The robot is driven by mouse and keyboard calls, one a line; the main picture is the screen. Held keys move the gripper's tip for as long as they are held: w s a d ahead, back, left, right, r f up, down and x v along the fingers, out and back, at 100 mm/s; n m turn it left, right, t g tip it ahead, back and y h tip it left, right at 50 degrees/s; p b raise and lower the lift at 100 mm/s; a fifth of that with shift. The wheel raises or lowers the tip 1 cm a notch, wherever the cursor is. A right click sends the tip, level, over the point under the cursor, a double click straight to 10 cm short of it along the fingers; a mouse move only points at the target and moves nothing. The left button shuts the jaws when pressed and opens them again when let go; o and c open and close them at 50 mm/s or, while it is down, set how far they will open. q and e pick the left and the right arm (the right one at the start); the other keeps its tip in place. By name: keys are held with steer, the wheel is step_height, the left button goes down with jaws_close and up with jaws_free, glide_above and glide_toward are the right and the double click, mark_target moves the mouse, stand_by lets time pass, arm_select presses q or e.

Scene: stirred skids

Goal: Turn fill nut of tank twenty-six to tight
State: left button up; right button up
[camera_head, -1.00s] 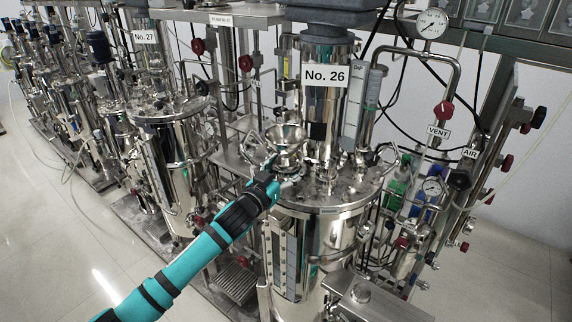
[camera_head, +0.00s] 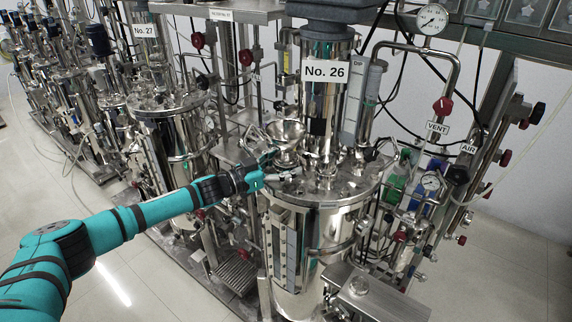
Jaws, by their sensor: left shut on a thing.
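Tank twenty-six is the steel vessel (camera_head: 335,235) right of centre, with the white label "No. 26" (camera_head: 326,72) on its upper column. A steel funnel (camera_head: 286,133) stands over the left part of its lid (camera_head: 345,190). My left gripper (camera_head: 282,175) reaches in from the left, low at the lid's left edge, just below the funnel. Its fingers are shut on a small metal part there, apparently the fill nut; the fingers largely hide it and its turn cannot be read. My right gripper is not in view.
Tank "No. 27" (camera_head: 170,120) and more tanks stand in a row to the left. Vent and air pipes with red knobs, a gauge (camera_head: 432,19) and coloured bottles crowd the right. A metal box (camera_head: 360,290) sits in front. The floor at lower left is clear.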

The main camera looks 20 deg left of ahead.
arm_select(q)
steer(key=shift+w+f+m+g+h+b, duration=0.1)
steer(key=shift+m+g+h+b, duration=1.2)
steer(key=shift+g+h, duration=0.15)
steer(key=m+g+h+b, duration=0.2)
steer(key=m+g+b, duration=0.1)
steer(key=b, duration=0.3)
steer(key=shift+g, duration=0.65)
steer(key=shift+m+g+h+b, duration=0.25)
steer(key=shift+m+g+b, duration=0.25)
steer(key=shift+b, duration=0.4)
steer(key=shift+r+g, duration=0.2)
steer(key=shift+g, duration=0.1)
steer(key=o, duration=1.2)
steer(key=shift+v, duration=3.8)
steer(key=shift+f, duration=0.1)
